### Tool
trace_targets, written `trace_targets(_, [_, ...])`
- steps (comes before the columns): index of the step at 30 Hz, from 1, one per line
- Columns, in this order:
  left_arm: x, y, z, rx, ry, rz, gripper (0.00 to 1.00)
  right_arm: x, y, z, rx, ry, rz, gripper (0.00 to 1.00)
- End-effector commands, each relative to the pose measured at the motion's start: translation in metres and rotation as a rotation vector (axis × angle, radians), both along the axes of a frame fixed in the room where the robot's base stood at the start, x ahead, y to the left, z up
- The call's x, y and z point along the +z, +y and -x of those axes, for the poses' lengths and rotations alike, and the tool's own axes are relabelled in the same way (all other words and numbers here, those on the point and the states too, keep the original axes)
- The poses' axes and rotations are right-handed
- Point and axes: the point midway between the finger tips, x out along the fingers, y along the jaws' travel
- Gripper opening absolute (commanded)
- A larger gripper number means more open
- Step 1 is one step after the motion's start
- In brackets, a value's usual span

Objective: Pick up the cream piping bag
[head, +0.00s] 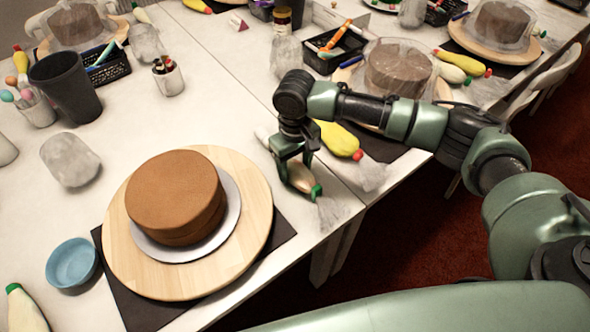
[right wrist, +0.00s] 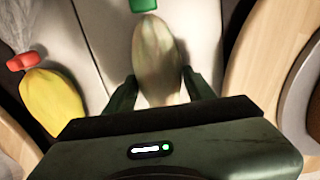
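A cream piping bag (head: 300,178) with a green tip lies on the white table, right of the near turntable. My right gripper (head: 295,165) is down over it, one finger on each side. In the right wrist view the cream bag (right wrist: 158,62) lies between the two fingers (right wrist: 160,80), its green tip at the top. The fingers look open, with thin gaps at the bag's sides; contact is hard to tell. Another cream bag with a green tip (head: 25,312) lies at the lower left. My left gripper is not in view.
A yellow piping bag with a red tip (head: 338,138) lies close beside the gripper. A brown cake (head: 177,196) sits on the near wooden turntable (head: 258,215). A blue bowl (head: 72,263) and dark cup (head: 67,86) stand left. A clear crumpled item (head: 335,211) is by the table edge.

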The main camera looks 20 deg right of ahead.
Motion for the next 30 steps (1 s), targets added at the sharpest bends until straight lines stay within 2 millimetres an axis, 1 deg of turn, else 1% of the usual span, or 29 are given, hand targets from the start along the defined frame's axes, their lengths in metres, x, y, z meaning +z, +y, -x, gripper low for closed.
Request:
trace_targets(10, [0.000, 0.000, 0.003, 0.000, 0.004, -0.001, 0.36, 0.004, 0.000, -0.001, 0.000, -0.002, -0.001, 0.38])
trace_targets(14, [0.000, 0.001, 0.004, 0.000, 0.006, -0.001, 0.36, 0.013, 0.001, -0.001, 0.000, -0.004, -0.002, 0.38])
trace_targets(16, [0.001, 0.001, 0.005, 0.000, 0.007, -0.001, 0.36, 0.023, 0.000, -0.002, 0.000, -0.004, -0.001, 0.38])
trace_targets(20, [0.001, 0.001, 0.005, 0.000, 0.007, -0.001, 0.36, 0.049, 0.001, -0.002, -0.001, -0.005, -0.003, 0.38])
trace_targets(27, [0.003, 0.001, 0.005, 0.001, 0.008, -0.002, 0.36, 0.122, 0.001, -0.002, 0.001, -0.007, -0.003, 0.38])
trace_targets(30, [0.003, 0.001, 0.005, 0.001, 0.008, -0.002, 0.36, 0.148, 0.001, -0.002, 0.000, -0.006, -0.003, 0.38])
